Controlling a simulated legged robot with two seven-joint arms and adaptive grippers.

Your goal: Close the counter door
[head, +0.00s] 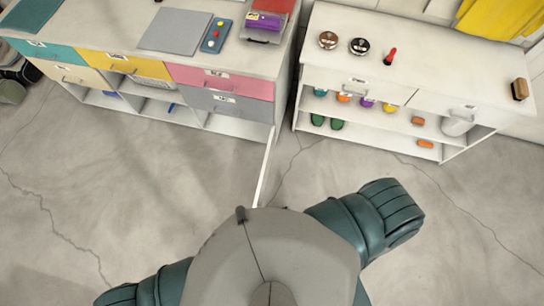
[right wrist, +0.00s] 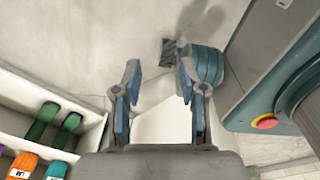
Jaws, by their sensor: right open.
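The counter with coloured drawers (head: 222,78) stands at the left in the head view. A thin white door (head: 266,165) shows nearly edge-on at its right end, swung out over the floor. My right gripper (right wrist: 160,82) is open and empty in the right wrist view. A white panel (right wrist: 166,124) lies beyond and between its fingers; I cannot tell whether it is the door, and no contact shows. My left gripper is not in view.
A white counter (head: 385,45) stands at the right with small items on top. Its lower shelf holds several items, including green shoes (head: 337,124), which also show in the right wrist view (right wrist: 70,123). The floor (head: 130,185) before the counters is clear.

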